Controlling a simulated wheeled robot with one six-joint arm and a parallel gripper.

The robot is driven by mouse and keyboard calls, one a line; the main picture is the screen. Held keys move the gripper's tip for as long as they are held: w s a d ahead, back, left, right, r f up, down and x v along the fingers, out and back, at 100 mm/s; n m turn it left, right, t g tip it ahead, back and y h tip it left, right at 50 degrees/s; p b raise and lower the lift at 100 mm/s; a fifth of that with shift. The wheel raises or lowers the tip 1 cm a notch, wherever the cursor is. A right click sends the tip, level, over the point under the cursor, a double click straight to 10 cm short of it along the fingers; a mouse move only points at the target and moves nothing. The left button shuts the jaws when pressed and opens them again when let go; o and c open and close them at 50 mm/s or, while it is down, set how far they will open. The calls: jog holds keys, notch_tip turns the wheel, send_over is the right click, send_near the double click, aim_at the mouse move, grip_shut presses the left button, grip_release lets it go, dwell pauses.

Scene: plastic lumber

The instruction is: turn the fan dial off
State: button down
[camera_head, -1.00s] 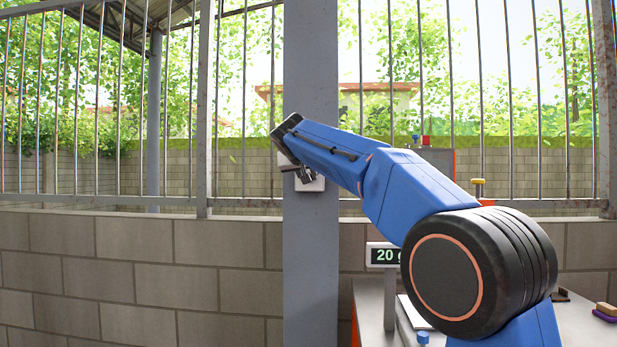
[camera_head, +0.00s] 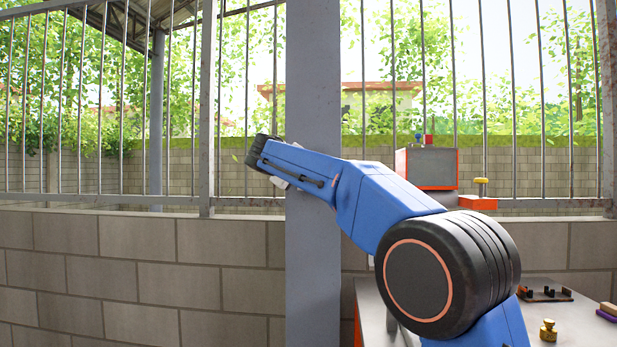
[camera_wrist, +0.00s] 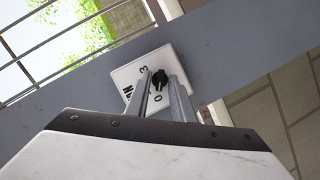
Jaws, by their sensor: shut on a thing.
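The fan dial is a black knob (camera_wrist: 157,79) on a white wall plate (camera_wrist: 124,78) fixed to the grey pillar (camera_wrist: 230,50). In the wrist view the plate shows a "3" above the knob and a "0" below it; other lettering at its left is partly cut off by a finger. My gripper (camera_wrist: 163,88) has its two grey fingers on either side of the knob, shut on it. In the head view my wrist is in front of the pillar's left edge and hides the knob and the fingers.
A barred fence on a block wall (camera_head: 140,270) runs behind the pillar (camera_head: 313,260). At the right, a workbench (camera_head: 580,325) holds a brass weight (camera_head: 548,330) and a black holder (camera_head: 545,294). An orange-edged grey box (camera_head: 427,168) stands farther back.

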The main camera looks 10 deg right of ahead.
jog(key=shift+f+n, duration=0.1)
jog(key=shift+n, duration=0.3)
jog(key=c, duration=1.9)
grip_release()
jog(key=shift+o, duration=0.2)
jog(key=v, duration=1.7)
jog(key=shift+a, duration=0.3)
jog(key=shift+s+f, duration=0.15)
jog(key=shift+f, duration=0.05)
